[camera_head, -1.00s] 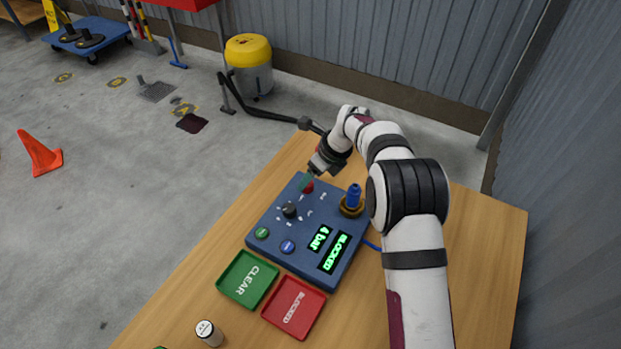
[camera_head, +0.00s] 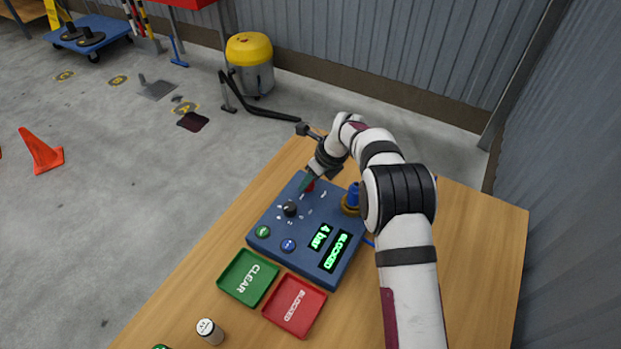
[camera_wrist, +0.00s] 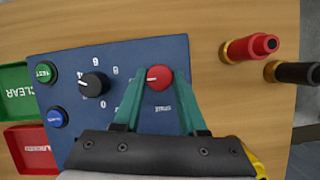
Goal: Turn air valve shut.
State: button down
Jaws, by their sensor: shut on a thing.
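A blue control panel (camera_head: 290,250) stands on the table. The red knob (camera_head: 310,186), which I take for the air valve, is at its far edge, partly hidden by my gripper (camera_head: 305,185). In the wrist view my gripper (camera_wrist: 158,80) has its green fingers shut on the red knob (camera_wrist: 159,77), one on each side; a white pointer line on it faces left. A black dial (camera_wrist: 93,84) with numbers sits beside it, apart from the fingers. The panel's displays (camera_head: 320,238) read "4 bar" and "BLOCKED".
A blue fitting on a brass base (camera_head: 352,197) stands close to my arm. A green CLEAR tray (camera_head: 247,278), a red BLOCKED tray (camera_head: 294,304) and a white cylinder (camera_head: 209,331) are nearer. Red (camera_wrist: 250,47) and black (camera_wrist: 295,72) fittings show in the wrist view.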

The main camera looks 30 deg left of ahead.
jog(key=n+g, duration=0.1)
jog(key=n, duration=0.2)
jog(key=shift+w+n+g, duration=0.1)
jog(key=shift+n+g, duration=0.2)
jog(key=n, duration=0.1)
jog(key=n+g, duration=0.1)
jog(key=n, duration=0.1)
jog(key=shift+w+a+h, duration=0.15)
jog(key=shift+w+h, duration=0.05)
jog(key=shift+h, duration=0.1)
jog(key=shift+n, duration=0.4)
jog(key=shift+s, duration=0.1)
jog(key=shift+c, duration=2.3)
grip_release()
